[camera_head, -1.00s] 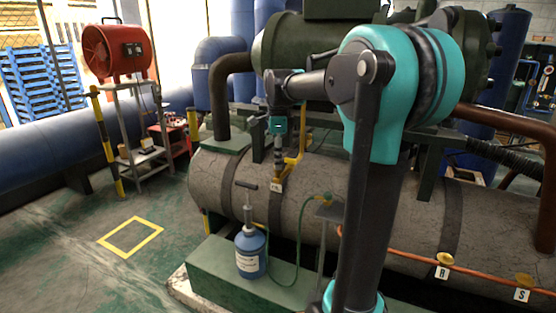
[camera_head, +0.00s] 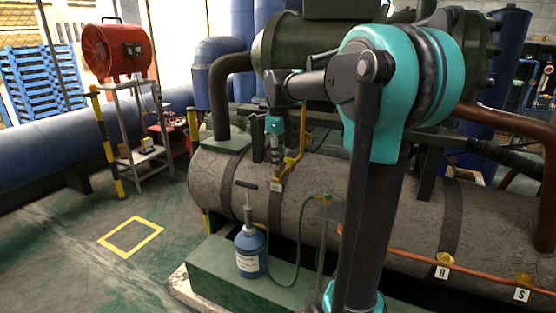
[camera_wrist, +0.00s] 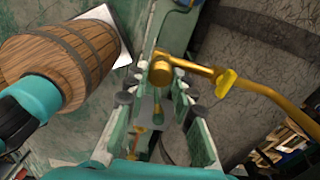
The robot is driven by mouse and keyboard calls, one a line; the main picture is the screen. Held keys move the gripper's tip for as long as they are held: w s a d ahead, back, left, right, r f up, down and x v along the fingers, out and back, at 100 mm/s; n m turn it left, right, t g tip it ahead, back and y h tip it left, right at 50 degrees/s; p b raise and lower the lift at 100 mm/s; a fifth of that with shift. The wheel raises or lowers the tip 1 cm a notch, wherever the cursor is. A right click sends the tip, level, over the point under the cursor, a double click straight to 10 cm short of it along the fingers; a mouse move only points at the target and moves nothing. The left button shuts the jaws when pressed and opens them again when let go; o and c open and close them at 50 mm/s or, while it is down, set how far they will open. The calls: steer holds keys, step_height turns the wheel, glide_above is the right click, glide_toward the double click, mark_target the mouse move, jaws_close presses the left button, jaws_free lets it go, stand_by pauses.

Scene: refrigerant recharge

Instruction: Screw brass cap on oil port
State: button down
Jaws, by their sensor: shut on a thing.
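A yellow-brass oil pipe (camera_head: 293,161) bends down along the front of the big grey tank. In the wrist view the pipe (camera_wrist: 197,69) ends in a short brass cylinder (camera_wrist: 160,72) between my fingertips. Cap and port look alike in colour there, so I cannot tell where one stops and the other starts. My gripper (camera_head: 277,168) points down at the pipe's lower end. In the wrist view my gripper (camera_wrist: 163,84) is shut around the brass end. The thread is hidden.
A yellow lever (camera_wrist: 226,82) sits on the pipe, right of the fingers. A wooden barrel-like shape (camera_wrist: 75,58) fills the left of the wrist view. A blue oil canister (camera_head: 250,254) with a pump handle stands below on the green base. Open floor lies left.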

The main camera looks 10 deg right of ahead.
steer(key=shift+f+m, duration=0.1)
steer(key=shift+m, duration=0.5)
steer(key=c, duration=1.2)
jaws_free()
